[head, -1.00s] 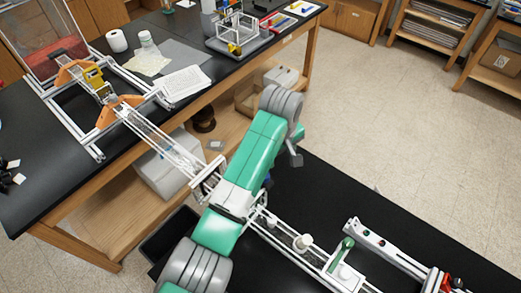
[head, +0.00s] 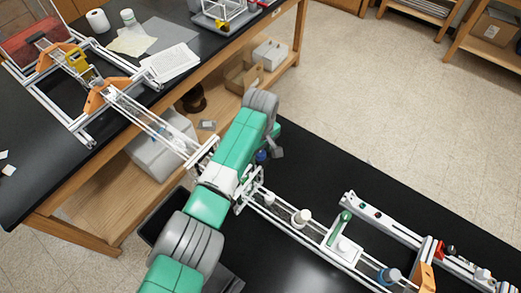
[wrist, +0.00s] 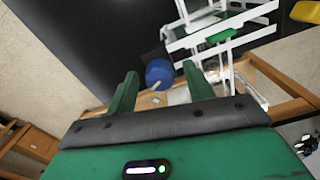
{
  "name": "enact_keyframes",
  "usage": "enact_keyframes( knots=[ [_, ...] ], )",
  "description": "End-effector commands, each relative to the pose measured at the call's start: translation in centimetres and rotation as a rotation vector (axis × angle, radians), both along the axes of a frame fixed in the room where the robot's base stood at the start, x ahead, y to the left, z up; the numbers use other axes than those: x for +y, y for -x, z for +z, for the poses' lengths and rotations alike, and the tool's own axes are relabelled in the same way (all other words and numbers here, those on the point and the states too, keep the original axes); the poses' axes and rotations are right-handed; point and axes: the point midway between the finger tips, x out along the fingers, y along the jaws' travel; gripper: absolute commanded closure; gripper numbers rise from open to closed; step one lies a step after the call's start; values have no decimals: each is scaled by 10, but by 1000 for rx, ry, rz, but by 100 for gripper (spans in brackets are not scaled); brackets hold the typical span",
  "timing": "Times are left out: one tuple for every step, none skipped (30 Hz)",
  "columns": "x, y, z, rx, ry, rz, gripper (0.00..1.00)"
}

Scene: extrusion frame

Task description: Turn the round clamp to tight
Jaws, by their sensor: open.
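A round blue knob with a small pale pin (wrist: 158,73), which looks like the round clamp, shows in the wrist view just beyond my fingertips. My gripper (wrist: 161,82) has its two green fingers apart, one on each side of the knob in the picture. I cannot tell whether they reach around it, and no contact shows. In the head view, a small blue spot (head: 261,156) shows beside my green arm, probably the same knob. The knob's tight or loose setting cannot be read.
White extrusion rails (head: 283,222) run along the near black bench, with a green-handled part (head: 340,226) and an orange bracket (head: 425,277) to the right. A white frame with orange brackets (head: 94,100) stands on the left bench.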

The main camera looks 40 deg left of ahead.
Motion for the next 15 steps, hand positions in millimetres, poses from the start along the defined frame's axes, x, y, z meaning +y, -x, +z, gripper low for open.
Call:
enact_keyframes(
  knots=[
    [0, 0, 0, 0, 0, 0, 48],
    [0, 0, 0, 0, 0, 0, 48],
    [0, 0, 0, 0, 0, 0, 56],
    [0, 0, 0, 0, 0, 0, 62],
    [0, 0, 0, 0, 0, 0, 68],
    [0, 0, 0, 0, 0, 0, 76],
    [0, 0, 0, 0, 0, 0, 81],
    [0, 0, 0, 0, 0, 0, 87],
    [0, 0, 0, 0, 0, 0, 93],
    [0, 0, 0, 0, 0, 0, 93],
    [0, 0, 0, 0, 0, -1, 93],
    [0, 0, 1, 0, 0, -2, 93],
    [0, 0, 1, 0, 0, -4, 93],
    [0, 0, 1, 0, 0, -6, 93],
    [0, 0, 1, 0, 0, -12, 93]
  ],
)
